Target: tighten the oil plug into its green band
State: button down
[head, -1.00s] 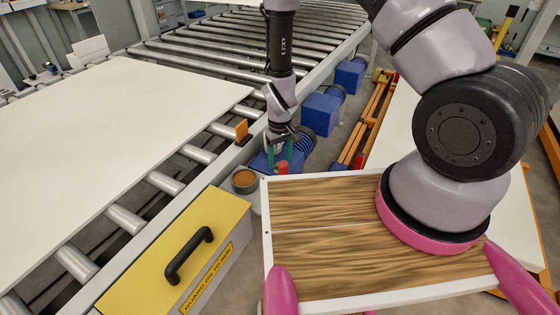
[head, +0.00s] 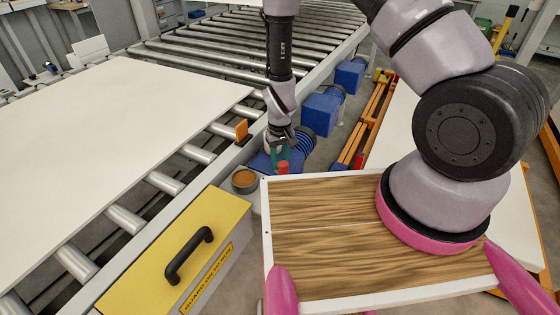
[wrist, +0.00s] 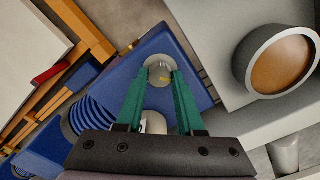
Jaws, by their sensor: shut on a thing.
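My gripper (wrist: 160,85) points down over a blue gear unit (wrist: 185,55) beside the conveyor. Its two green fingers are shut on the oil plug (wrist: 160,70), a round, pale metal piece at the unit's top, in the wrist view. In the head view my gripper (head: 281,158) is in front of the blue unit (head: 262,161), and the plug cannot be made out. I cannot make out the green band or a mark against it; a small yellowish spot shows on the plug.
A small red piece (head: 283,167) shows by the fingers. The conveyor frame (head: 228,163) runs left, and a yellow guard box (head: 150,255) stands in front.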

jog(key=c, duration=0.5)
grip_release()
notch_tip(320, 180, up, 11)
jog(key=shift+f, duration=0.1)
